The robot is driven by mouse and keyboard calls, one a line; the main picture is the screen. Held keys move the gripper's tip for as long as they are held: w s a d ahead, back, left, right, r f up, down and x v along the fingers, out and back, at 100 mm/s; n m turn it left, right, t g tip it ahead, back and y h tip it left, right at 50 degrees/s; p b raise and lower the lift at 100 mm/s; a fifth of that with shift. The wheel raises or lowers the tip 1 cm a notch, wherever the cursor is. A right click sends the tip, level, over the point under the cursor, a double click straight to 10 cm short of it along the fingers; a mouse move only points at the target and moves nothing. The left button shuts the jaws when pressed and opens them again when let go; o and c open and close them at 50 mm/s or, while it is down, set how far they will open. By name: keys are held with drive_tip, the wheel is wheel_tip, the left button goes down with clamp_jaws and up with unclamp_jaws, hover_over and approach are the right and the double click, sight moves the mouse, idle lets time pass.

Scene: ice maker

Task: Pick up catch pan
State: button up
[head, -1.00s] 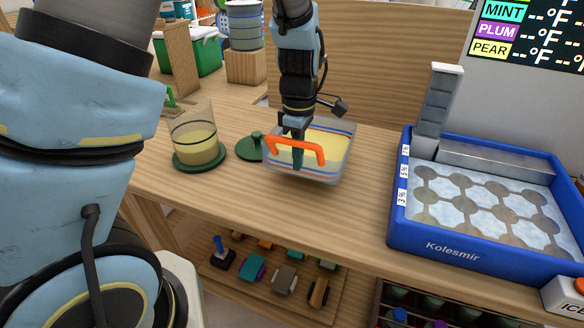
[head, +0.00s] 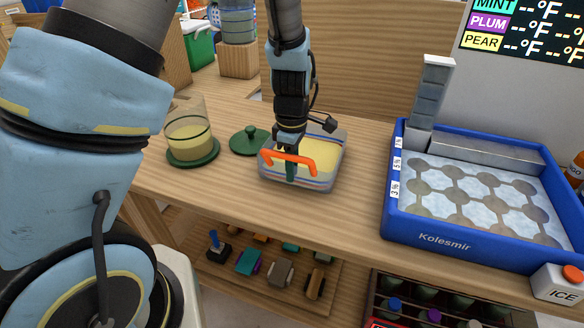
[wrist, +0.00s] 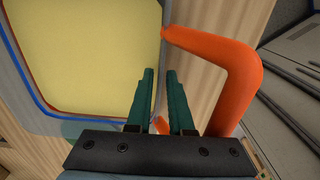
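The catch pan (head: 322,158) is a clear rectangular tray with yellow contents, blue and red lines along its sides and an orange handle (head: 305,160). It is over the wooden counter, right of the green lid; I cannot tell whether its base touches the counter. My gripper (head: 290,172) points down at the handle end. In the wrist view, its two green fingers (wrist: 160,73) stand close together on either side of the pan's wall, the right one inside the handle loop (wrist: 235,75). They appear shut on that wall. The pan (wrist: 90,50) fills the left side.
A glass of yellow liquid (head: 189,140) on a green coaster and a green lid (head: 250,141) are left of the pan. A blue ice bin (head: 445,243) is at the right. The counter between pan and bin is clear.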

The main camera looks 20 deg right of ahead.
drive_tip(key=shift+o, duration=1)
